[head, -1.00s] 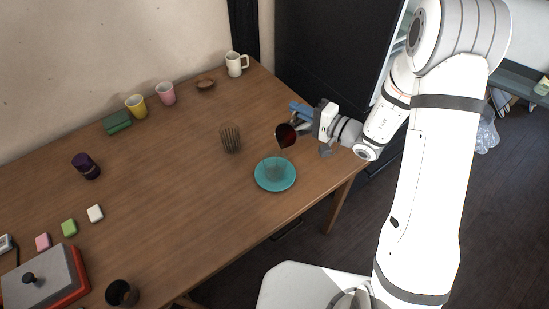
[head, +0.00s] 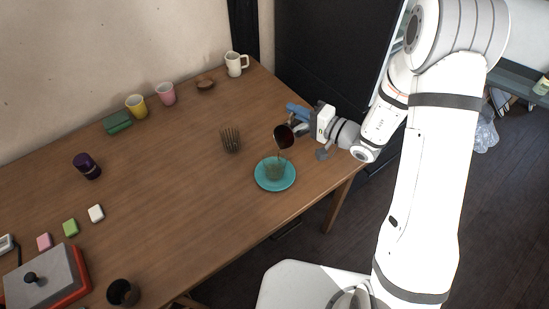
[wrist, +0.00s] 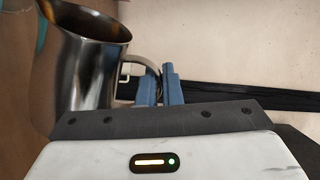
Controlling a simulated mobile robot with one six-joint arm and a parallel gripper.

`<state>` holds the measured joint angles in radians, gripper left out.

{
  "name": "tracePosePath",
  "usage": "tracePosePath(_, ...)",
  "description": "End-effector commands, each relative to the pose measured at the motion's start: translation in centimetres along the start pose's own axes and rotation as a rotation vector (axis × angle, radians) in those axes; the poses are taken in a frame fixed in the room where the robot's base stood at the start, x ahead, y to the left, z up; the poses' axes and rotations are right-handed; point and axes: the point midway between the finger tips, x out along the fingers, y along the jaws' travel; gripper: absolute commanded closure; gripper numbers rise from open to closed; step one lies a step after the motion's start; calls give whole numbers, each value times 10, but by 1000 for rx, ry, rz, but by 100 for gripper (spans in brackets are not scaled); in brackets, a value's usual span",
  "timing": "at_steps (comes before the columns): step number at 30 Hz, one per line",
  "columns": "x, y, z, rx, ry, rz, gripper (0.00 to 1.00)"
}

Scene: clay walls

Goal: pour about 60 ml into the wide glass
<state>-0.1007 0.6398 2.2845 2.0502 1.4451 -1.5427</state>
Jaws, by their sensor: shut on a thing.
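My gripper (head: 302,119) is shut on the handle of a shiny metal jug (wrist: 88,65); the blue fingers (wrist: 159,88) close on it in the wrist view. In the head view the jug (head: 284,136) is tilted over a clear glass (head: 275,171), apart from it, and its dark reddish mouth shows. A thin streak seems to run from the jug's lip down towards the glass. The glass stands upright on a teal saucer (head: 264,184) and looks brownish-green inside. The level in it is too small to read. Brown shows inside the jug's mouth in the wrist view.
A ribbed tumbler (head: 230,140) stands left of the saucer. Pink (head: 167,94), yellow (head: 136,106) and white (head: 236,64) cups line the back. A purple jar (head: 87,166), a dark cup (head: 122,292) and a red-based box (head: 48,278) are left. The middle of the table is clear.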

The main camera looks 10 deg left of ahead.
Motion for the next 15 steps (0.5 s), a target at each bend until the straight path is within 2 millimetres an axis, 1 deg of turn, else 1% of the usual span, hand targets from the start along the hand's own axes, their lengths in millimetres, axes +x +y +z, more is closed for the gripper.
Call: tracePosePath(15,0,-5,7,-38,1,-1,100)
